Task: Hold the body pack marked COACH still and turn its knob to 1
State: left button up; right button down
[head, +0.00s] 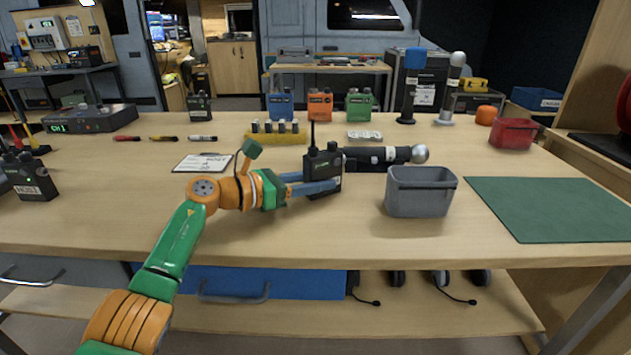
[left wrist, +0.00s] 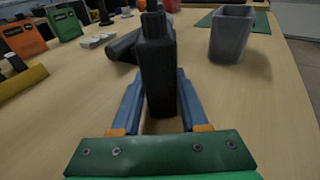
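A black body pack (head: 323,160) stands upright on the table, with a thin antenna and a small knob on top. Its marking is not readable, and a finger crosses its lower front. My left gripper (head: 318,188) has one blue finger on each side of this pack and appears shut on it. In the left wrist view the dark back of the pack (left wrist: 158,75) fills the space between the fingers. I cannot read which way the knob points. Another black pack (head: 35,181), with a label like HOST, stands at the far left. My right gripper is not in view.
A black microphone (head: 375,158) lies just behind the pack. A grey bin (head: 421,192) stands to its right, then a green mat (head: 555,209). Blue (head: 280,105), orange (head: 320,106) and green (head: 359,106) packs stand behind. The front table centre is clear.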

pick_arm(q)
grip_shut()
jog(key=shift+o, duration=1.7)
grip_release()
grip_shut()
jog(key=o, duration=0.6)
grip_release()
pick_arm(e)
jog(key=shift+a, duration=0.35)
